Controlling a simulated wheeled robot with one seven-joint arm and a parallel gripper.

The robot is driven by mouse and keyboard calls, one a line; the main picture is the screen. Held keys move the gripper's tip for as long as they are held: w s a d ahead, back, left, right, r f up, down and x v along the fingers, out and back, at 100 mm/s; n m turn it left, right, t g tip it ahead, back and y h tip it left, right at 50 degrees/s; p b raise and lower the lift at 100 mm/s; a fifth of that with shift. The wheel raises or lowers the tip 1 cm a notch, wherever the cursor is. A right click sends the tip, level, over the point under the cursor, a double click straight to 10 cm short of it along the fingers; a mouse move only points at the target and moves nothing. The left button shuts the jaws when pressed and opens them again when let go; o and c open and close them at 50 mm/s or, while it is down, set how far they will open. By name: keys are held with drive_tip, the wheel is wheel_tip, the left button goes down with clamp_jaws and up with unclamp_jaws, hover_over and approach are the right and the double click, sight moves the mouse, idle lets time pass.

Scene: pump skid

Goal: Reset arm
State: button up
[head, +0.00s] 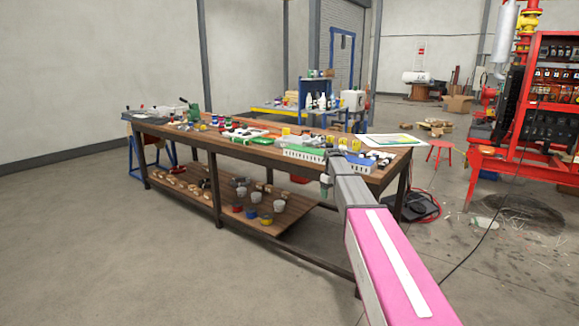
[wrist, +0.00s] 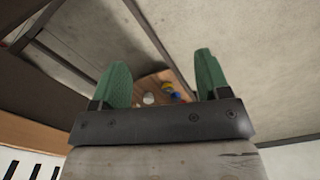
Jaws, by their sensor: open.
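My arm, with a pink and white link, reaches out from the lower right in the head view toward the right end of the long wooden workbench (head: 262,148). My gripper (head: 326,186) shows small and partly hidden at the bench's front edge. In the wrist view my gripper (wrist: 163,80) has its two green fingers spread apart with nothing between them. Beyond the fingers, the lower shelf (wrist: 180,77) shows with small coloured containers on it. A brown surface lies close at the left of the wrist view.
The bench top holds many small parts, a green-and-white tray (head: 304,153) and a green vise (head: 194,111). Cups and cans (head: 253,200) stand on the lower shelf. A red stool (head: 441,148) and red rack (head: 540,110) stand right. The floor in front is clear.

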drive_tip(key=s+f+m, duration=0.2)
drive_tip(key=s+f, duration=0.4)
drive_tip(key=s, duration=0.7)
drive_tip(key=s+f+m, duration=0.2)
drive_tip(key=s+f, duration=0.3)
drive_tip(key=s, duration=0.7)
drive_tip(key=s+f+m, duration=0.3)
drive_tip(key=s+f, duration=0.3)
drive_tip(key=s, duration=0.7)
drive_tip(key=shift+s+f, duration=0.3)
drive_tip(key=shift+s, duration=0.05)
